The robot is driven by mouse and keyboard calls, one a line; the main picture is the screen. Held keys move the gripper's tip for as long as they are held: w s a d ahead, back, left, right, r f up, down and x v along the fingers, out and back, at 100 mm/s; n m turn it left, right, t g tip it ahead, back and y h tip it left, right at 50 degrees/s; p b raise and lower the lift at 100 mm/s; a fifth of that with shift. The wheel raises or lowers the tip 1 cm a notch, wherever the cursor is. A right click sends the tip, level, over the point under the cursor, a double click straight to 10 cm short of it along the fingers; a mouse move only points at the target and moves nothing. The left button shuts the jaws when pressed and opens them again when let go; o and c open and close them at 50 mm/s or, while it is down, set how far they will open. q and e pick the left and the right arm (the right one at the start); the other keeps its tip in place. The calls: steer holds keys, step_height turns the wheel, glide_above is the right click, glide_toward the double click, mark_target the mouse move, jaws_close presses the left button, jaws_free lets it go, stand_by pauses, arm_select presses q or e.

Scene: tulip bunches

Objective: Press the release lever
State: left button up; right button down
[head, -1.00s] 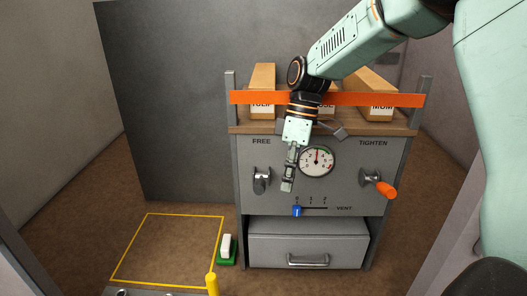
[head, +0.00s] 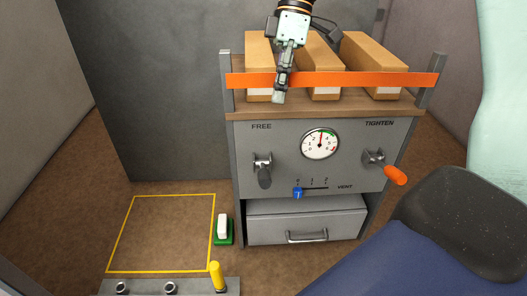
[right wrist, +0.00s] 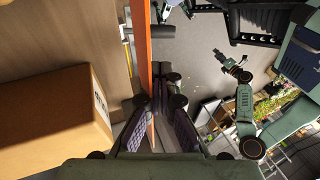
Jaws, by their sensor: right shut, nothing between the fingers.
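The release lever (head: 264,177) is the dark handle under the word FREE on the grey panel, pointing downward. My right gripper (head: 279,97) is shut and empty. It hangs fingers-down in front of the orange strap (head: 355,80), above and slightly right of the lever, apart from it. In the right wrist view its fingers (right wrist: 163,105) are close beside the orange strap (right wrist: 146,55); I cannot tell if they touch it. The lever cannot be made out there. My left gripper is not in the head view.
Several cardboard boxes (head: 325,85) stand behind the strap on the wooden top. The panel has a gauge (head: 320,143), an orange-handled crank (head: 394,175) and a blue slider (head: 298,193). A drawer (head: 300,228) is below. The yellow-outlined floor area (head: 160,232) is empty.

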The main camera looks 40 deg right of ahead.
mark_target(267, 171)
steer(key=x, duration=1.3)
steer(key=shift+s+d+f+p, duration=0.1)
steer(key=shift+s+f+p, duration=0.15)
steer(key=shift+s+p, duration=0.1)
steer(key=shift+f, duration=0.2)
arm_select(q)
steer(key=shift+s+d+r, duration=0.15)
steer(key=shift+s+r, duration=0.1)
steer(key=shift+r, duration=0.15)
arm_select(e)
steer(key=shift+w+a, duration=0.15)
steer(key=shift+a, duration=0.1)
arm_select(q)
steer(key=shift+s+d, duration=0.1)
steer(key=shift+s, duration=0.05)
arm_select(e)
steer(key=shift+d, duration=0.15)
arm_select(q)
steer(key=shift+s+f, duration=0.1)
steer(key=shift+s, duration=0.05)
arm_select(e)
steer(key=shift+f, duration=0.15)
